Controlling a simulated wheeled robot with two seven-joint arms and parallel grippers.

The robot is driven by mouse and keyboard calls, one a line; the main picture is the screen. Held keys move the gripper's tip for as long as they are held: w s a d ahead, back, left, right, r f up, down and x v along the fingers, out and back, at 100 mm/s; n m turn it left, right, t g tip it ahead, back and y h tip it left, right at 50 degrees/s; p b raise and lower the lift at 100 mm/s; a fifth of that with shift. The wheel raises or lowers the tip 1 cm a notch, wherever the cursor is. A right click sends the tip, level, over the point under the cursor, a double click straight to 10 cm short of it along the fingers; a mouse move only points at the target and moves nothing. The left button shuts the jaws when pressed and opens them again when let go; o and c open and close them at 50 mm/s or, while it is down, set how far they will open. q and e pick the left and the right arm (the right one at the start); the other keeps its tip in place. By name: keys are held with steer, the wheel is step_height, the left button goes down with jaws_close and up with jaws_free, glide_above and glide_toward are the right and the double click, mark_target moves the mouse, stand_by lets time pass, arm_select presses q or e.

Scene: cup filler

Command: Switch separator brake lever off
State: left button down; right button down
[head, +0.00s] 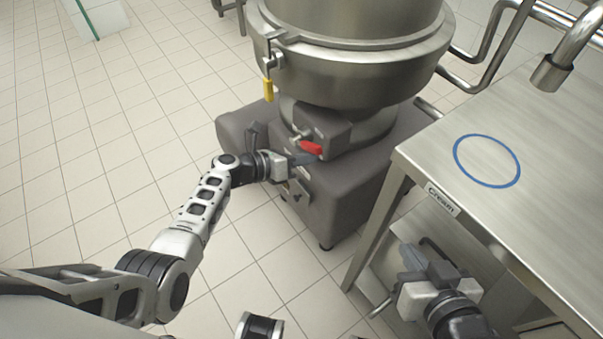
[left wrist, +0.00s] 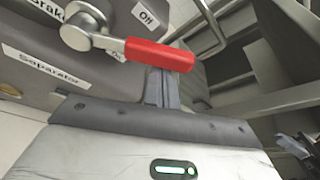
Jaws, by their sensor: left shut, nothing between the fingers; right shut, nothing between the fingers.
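The separator brake lever (head: 311,147) has a red handle and a metal pivot, mounted on the front of the grey separator base (head: 350,185). In the left wrist view the red handle (left wrist: 160,54) points right and slightly down from its round pivot, with labels around it reading "Brake", "Separator" and partly hidden on/off marks. My left gripper (head: 304,159) is shut and empty, just below the red handle. In the left wrist view its fingers (left wrist: 161,88) are just under the handle; whether they touch it I cannot tell. My right gripper (head: 412,258) is shut and empty, low beside the steel table.
The large steel separator bowl (head: 350,70) stands above the base, with a yellow-handled clamp (head: 268,90) on its left. A steel table (head: 440,160) with a blue ring (head: 487,161) and a "Cream" label is at right.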

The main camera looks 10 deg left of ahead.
arm_select(q)
steer(key=shift+w+a+r, duration=0.1)
steer(key=shift+w+r, duration=0.05)
